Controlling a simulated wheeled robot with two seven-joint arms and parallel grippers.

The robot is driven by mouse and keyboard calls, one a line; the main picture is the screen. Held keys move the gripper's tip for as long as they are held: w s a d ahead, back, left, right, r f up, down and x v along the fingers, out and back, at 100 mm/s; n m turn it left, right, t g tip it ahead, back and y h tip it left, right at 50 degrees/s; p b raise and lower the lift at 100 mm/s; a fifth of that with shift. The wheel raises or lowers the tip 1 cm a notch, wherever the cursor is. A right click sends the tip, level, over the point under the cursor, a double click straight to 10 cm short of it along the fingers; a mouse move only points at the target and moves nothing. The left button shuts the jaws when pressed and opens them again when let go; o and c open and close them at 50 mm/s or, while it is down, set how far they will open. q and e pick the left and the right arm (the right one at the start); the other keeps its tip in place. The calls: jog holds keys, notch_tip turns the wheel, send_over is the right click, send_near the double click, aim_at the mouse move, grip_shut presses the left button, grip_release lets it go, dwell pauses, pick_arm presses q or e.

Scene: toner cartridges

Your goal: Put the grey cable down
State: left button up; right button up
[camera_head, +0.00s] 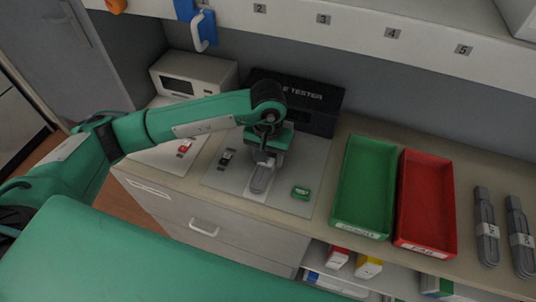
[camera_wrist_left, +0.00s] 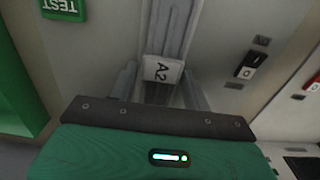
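The grey cable (camera_head: 261,179) is a folded bundle with a white band marked A2; in the head view its lower end shows below my left gripper (camera_head: 265,158), over the pale tester plate (camera_head: 229,177). In the left wrist view the cable (camera_wrist_left: 176,28) runs between the two fingers of the left gripper (camera_wrist_left: 160,84), which sit close on either side of the A2 band. I cannot tell whether the cable touches the plate. My right gripper is not in view.
A black tester box (camera_head: 318,97) stands behind the plate; a green TEST button (camera_head: 301,193) and a black switch (camera_head: 226,157) are on it. A green tray (camera_head: 345,219) and red tray (camera_head: 420,236) stand to the right, then two more grey cables (camera_head: 486,224) (camera_head: 519,238).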

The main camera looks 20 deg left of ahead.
pick_arm(q)
jog(key=shift+o, duration=0.9)
jog(key=shift+r, duration=0.2)
jog(key=shift+w+r, duration=0.1)
jog(key=shift+r, duration=0.15)
notch_tip(320, 180, up, 7)
jog(key=shift+f+b, duration=0.1)
jog(key=shift+b, duration=0.75)
